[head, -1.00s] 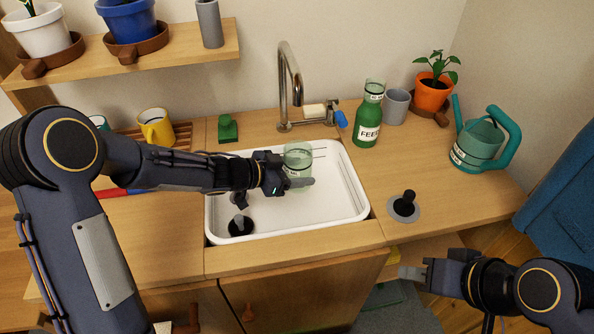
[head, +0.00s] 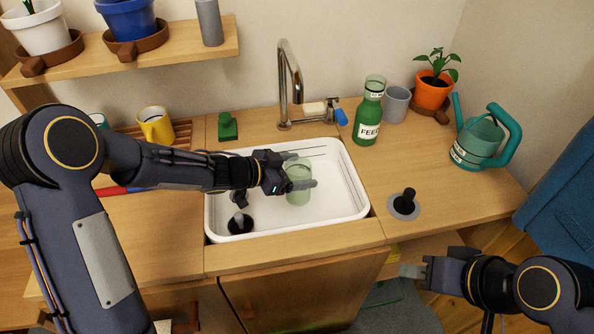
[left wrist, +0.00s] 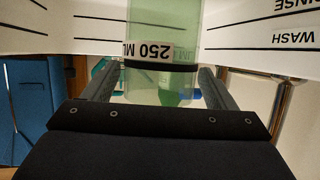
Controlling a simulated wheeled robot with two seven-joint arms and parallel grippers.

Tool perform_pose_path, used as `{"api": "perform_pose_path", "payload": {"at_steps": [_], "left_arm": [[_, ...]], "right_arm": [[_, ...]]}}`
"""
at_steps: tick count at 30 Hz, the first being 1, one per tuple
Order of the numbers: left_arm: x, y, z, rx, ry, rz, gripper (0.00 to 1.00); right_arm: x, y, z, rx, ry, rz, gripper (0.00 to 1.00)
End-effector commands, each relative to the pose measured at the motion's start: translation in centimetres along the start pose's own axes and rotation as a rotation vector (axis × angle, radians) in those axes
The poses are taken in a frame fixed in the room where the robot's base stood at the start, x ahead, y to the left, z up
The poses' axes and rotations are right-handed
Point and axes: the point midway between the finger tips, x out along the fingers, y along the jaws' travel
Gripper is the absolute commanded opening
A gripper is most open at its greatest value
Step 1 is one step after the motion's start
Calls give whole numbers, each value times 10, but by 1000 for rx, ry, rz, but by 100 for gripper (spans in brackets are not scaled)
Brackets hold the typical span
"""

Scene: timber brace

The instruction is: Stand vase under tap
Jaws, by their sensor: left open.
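The vase, a translucent green cylinder (head: 298,190) with a "250 ML" label, is upright in the white sink (head: 335,200), in front of and below the tap (head: 284,70). My left gripper (head: 302,171) is open, with one finger on each side of the vase's upper part. In the left wrist view the vase (left wrist: 160,85) stands between the two spread fingers (left wrist: 157,88), with its label showing upside down. Gaps show beside it. My right gripper (head: 412,271) hangs empty in front of the counter at lower right; its jaw opening is unclear.
A green FEED bottle (head: 367,118), grey cup (head: 396,105), orange plant pot (head: 432,93) and teal watering can (head: 478,145) stand right of the tap. A black-knobbed stopper (head: 405,203) is on the right counter. A yellow mug (head: 155,126) stands at left.

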Motion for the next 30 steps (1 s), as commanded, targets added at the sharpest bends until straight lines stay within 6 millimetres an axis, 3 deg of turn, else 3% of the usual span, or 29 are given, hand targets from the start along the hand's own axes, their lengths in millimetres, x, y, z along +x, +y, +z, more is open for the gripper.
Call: {"api": "perform_pose_path", "payload": {"at_steps": [1,15,21,26,30], "left_arm": [[-6,-1,-8,2,1,-2,79],[-103,-1,-6,0,0,-3,79],[-120,0,-4,-1,0,-1,79],[-122,0,-4,0,0,0,79],[-132,-12,-12,1,-5,-87,79]], "right_arm": [[-4,-2,-2,0,0,0,36],[-22,-10,-11,0,0,0,36],[-24,-11,-12,0,0,0,36],[-24,-11,-12,0,0,0,36],[-24,-11,-12,0,0,0,36]]}}
